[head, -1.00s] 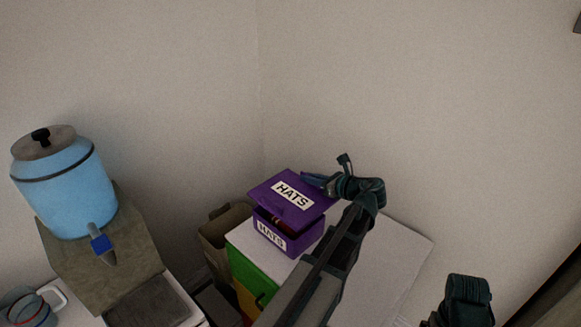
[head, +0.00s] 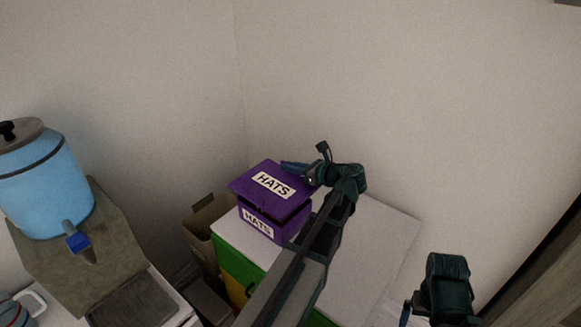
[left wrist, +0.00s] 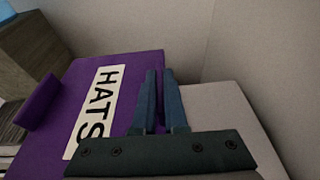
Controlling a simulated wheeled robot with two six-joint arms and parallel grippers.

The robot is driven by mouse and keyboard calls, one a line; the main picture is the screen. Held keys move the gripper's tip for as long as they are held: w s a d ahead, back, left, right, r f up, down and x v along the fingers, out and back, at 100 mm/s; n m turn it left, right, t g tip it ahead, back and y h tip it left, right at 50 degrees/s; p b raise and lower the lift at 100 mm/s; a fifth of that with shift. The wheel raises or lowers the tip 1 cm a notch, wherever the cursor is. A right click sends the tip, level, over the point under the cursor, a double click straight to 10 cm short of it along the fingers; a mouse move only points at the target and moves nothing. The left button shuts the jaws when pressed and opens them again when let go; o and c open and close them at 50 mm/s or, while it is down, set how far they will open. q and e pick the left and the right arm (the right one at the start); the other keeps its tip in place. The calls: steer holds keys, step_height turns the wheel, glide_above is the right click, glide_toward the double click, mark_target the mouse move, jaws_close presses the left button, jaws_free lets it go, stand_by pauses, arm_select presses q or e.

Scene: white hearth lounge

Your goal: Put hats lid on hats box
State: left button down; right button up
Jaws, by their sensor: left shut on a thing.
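The purple hats lid (head: 258,194), with a white HATS label, lies over the purple hats box (head: 288,228) in the head view. It looks nearly level, with a dark gap under its front edge; I cannot tell if it is fully seated. My left gripper (head: 292,168) is shut on the lid's back right edge. In the left wrist view, the fingers of my left gripper (left wrist: 160,78) point at the lid (left wrist: 138,70) edge, beside its label. A smaller purple part shows at the left there. My right gripper (head: 440,300) shows only partly at the bottom right; its jaws are unclear.
The box stands on a white-topped cabinet (head: 385,225) with a green drawer front (head: 237,265), in a wall corner. An open brown box (head: 198,222) stands to its left. A blue drink dispenser (head: 45,190) is farther left. The cabinet top right of my left arm is clear.

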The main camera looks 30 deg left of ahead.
arm_select(q)
steer(key=shift+f+b, duration=1.8)
steer(key=shift+f, duration=0.25)
steer(key=c, duration=0.9)
jaws_free()
steer(key=p+v, duration=0.4)
steer(key=v, duration=1)
